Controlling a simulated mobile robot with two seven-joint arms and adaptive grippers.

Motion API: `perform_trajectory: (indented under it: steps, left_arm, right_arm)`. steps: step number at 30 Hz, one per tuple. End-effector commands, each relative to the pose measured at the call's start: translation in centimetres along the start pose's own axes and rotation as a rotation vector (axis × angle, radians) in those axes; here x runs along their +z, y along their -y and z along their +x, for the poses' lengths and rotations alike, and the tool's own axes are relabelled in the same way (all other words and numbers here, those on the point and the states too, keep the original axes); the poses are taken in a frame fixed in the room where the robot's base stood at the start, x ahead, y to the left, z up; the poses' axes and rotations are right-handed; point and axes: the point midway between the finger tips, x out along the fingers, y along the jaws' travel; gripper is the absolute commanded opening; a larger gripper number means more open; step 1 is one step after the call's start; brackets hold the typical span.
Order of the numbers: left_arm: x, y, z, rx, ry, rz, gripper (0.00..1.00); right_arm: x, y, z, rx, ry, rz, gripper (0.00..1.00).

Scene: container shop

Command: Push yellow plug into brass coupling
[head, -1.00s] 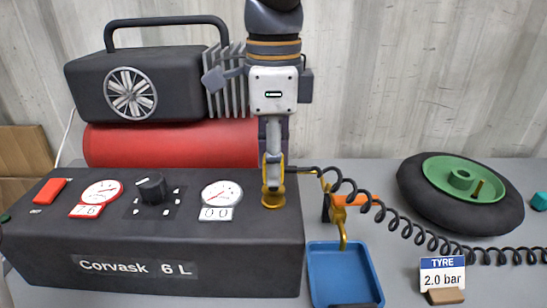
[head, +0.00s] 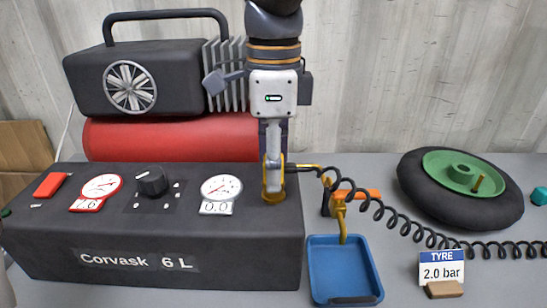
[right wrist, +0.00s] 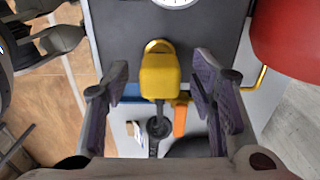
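The yellow plug (right wrist: 160,76) shows in the right wrist view, between the two fingers of my right gripper (right wrist: 158,72). A gap shows on each side of it, so the gripper is open. A brass ring of the coupling (right wrist: 157,46) shows just beyond the plug. In the head view my right gripper (head: 273,172) points down over the brass coupling (head: 273,197) on the console's right end. The fingers hide most of the plug there, and I cannot tell how deep it sits. A grey part at the right wrist view's left edge may be my left gripper (right wrist: 45,40); its state is unclear.
A black coiled hose (head: 375,207) runs right from the plug. A blue tray (head: 343,272), an orange-handled brass tool (head: 341,205), a tyre (head: 415,205) and a pressure sign (head: 441,268) stand right of the console (head: 100,240). The red tank (head: 170,140) is behind.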

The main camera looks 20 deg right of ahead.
Motion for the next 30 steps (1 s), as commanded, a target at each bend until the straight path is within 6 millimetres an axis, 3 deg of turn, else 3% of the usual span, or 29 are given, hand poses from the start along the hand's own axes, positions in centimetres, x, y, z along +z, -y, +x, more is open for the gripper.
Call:
perform_trajectory:
  steps: [5,19,24,30]
  left_arm:
    - [0.0,0.0,0.0,0.000,0.000,0.000,0.40]
    - [0.0,0.0,0.0,0.000,0.000,0.000,0.40]
    - [0.0,0.0,0.0,0.000,0.000,0.000,0.40]
    - [0.0,0.0,0.0,0.000,0.000,0.000,0.40]
  right_arm:
    - [0.0,0.1,-0.7,-0.003,0.001,0.001,0.51]
    - [0.1,0.1,-10.5,-0.002,0.001,0.001,0.51]
    - [0.0,0.0,-11.9,-0.001,0.000,0.000,0.51]
    - [0.0,0.0,-12.0,0.000,-0.001,0.000,0.51]
